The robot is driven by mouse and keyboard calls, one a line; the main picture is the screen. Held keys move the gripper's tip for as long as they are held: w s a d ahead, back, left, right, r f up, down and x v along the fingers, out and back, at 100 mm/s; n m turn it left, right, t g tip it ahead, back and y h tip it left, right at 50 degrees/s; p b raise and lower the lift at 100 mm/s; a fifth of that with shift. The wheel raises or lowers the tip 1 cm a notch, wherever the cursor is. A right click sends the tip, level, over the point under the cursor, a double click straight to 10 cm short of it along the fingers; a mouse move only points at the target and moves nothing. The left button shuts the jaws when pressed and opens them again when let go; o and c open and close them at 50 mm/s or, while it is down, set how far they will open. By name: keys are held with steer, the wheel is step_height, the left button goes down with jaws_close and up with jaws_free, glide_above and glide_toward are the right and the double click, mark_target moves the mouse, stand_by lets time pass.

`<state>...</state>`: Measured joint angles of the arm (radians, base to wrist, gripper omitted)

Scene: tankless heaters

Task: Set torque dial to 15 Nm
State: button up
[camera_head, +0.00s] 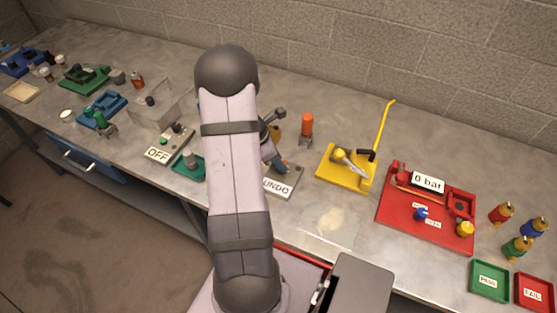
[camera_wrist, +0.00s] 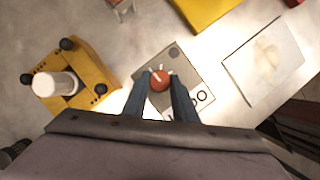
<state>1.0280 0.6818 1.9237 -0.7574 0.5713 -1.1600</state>
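A small round orange-red knob (camera_wrist: 159,81) with a white pointer mark sits on a grey plate (camera_wrist: 184,72) with a white label, partly covered, in the wrist view. The label reads UNDO in the head view (camera_head: 276,187). No Nm figure can be read. My gripper (camera_wrist: 160,74) points down at the plate, with its two blue-grey fingers on either side of the knob. The knob fills most of the gap, and I cannot tell whether the fingers touch it. In the head view my gripper (camera_head: 282,166) is at the plate, and the knob is hidden.
A yellow fixture with a white cylinder (camera_wrist: 55,84) stands left of the plate in the wrist view. A yellow base (camera_head: 340,172) with a lever and a red pressure panel (camera_head: 400,222) lie right.

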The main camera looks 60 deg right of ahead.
steer(key=shift+m, duration=0.3)
steer(key=m, duration=0.1)
steer(key=m+y, duration=0.1)
steer(key=m, duration=0.1)
steer(key=shift+w+d+m+g, duration=0.15)
steer(key=shift+m+g, duration=0.15)
steer(key=shift+g, duration=0.1)
steer(key=m+y, duration=0.2)
steer(key=m, duration=0.2)
steer(key=shift+d+m, duration=0.15)
steer(key=shift+m, duration=0.15)
steer(key=m+y, duration=0.1)
steer(key=m, duration=0.1)
steer(key=m+b, duration=0.1)
steer(key=m, duration=0.1)
steer(key=shift+d+m+y, duration=0.15)
steer(key=shift+m+y, duration=0.15)
steer(key=shift+y, duration=0.1)
steer(key=shift+d+m+t+y+b, duration=0.15)
steer(key=shift+m+y+b, duration=0.2)
steer(key=shift+m, duration=0.75)
steer(key=shift+a+m+t+y+b, duration=0.15)
steer(key=shift+m+y, duration=0.3)
steer(key=shift+m, duration=0.65)
steer(key=shift+d, duration=0.1)
steer(key=o, duration=1)
steer(key=shift+o, duration=0.2)
